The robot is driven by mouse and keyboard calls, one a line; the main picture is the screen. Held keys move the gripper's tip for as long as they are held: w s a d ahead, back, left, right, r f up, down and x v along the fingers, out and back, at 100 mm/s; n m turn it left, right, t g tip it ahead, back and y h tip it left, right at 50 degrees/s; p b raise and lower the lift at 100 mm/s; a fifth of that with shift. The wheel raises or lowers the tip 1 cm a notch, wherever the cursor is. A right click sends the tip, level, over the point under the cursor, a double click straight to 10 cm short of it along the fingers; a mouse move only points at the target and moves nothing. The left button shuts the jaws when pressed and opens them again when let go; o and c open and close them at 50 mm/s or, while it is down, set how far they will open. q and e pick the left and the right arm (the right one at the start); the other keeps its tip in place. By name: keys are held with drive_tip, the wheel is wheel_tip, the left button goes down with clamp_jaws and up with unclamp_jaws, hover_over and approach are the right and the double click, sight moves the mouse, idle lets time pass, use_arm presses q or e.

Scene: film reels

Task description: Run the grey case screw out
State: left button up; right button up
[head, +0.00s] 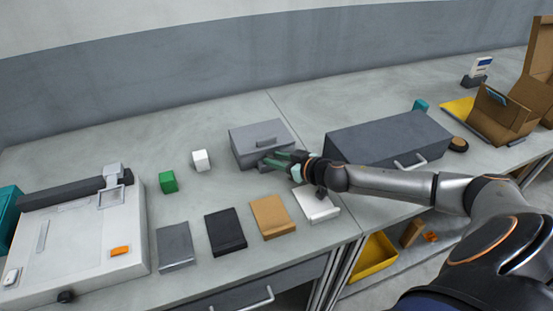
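The grey case (244,133) sits on the worktop near the middle, with a darker handle on its lid. My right gripper (272,160) is at the front right side of the case, with its fingertips pointing left against or very near the front face. The fingers cover that part of the case, so the screw is hidden or too small to make out. I cannot tell whether the fingers are closed on anything. My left gripper is out of view.
A larger dark grey box (388,135) stands right of my wrist. White (201,160) and green (168,181) cubes stand left of the case. Black (225,231), tan (272,216) and white (316,204) flat pieces lie in front. A white machine (75,245) fills the left.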

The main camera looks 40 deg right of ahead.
drive_tip(key=shift+o, duration=1.3)
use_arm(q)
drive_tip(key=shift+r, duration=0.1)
use_arm(e)
drive_tip(key=shift+a+h, duration=0.1)
drive_tip(key=shift+h, duration=0.2)
